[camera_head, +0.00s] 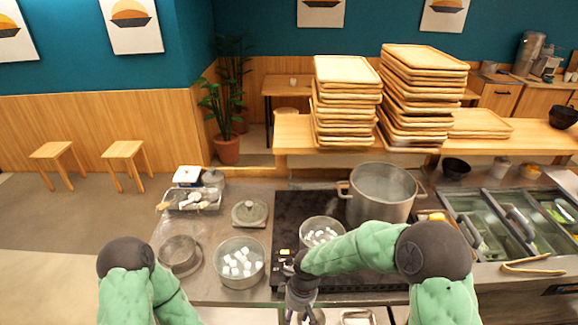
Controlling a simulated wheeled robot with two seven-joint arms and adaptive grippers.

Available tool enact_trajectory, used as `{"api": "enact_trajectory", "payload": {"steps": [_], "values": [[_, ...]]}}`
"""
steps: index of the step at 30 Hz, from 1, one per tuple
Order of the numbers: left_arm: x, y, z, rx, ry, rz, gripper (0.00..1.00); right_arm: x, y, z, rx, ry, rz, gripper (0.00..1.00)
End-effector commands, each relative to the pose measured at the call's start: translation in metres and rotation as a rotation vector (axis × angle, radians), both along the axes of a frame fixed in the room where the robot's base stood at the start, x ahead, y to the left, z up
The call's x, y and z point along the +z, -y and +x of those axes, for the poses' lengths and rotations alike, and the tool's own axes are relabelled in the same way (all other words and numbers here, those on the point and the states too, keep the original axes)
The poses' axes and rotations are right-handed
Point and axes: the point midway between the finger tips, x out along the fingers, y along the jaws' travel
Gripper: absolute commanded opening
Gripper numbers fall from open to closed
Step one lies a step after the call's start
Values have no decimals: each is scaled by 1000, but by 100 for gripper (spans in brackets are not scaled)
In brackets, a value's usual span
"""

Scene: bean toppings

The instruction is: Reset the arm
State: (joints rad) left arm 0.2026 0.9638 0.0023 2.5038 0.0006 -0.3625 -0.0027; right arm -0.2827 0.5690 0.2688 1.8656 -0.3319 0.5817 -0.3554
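My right arm comes in from the right and bends left across the front of the black cooktop (360,286). My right gripper (300,304) points down at the front edge of the counter. Its fingertips are too small and dark to show whether they are open or shut. My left arm shows only as a dark joint and green sleeve at the lower left. The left gripper is outside the picture.
A pot with white cubes (239,278) stands left of the cooktop. A smaller pot with white pieces (322,220) and a large steel pot (383,213) stand behind my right forearm. Food bins (510,275) are at right. Wooden trays (345,70) are stacked behind.

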Motion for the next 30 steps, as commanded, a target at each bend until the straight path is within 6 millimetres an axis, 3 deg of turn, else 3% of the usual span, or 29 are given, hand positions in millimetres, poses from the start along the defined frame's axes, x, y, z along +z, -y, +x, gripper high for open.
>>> {"api": "enact_trajectory", "payload": {"steps": [1,5,9,12,15,21,30], "values": [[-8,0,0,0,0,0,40,-21,5,-7,-46,-19,16,49],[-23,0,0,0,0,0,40,-74,16,-30,-208,-66,73,49],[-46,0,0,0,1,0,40,-145,34,-69,-485,-129,137,49],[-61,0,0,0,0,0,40,-187,49,-98,-699,-163,164,49],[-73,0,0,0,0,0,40,-215,62,-124,-883,-183,172,49],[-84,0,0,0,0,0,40,-241,79,-154,-1094,-194,166,49],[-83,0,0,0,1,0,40,-242,82,-158,-1128,-192,164,49]]}}
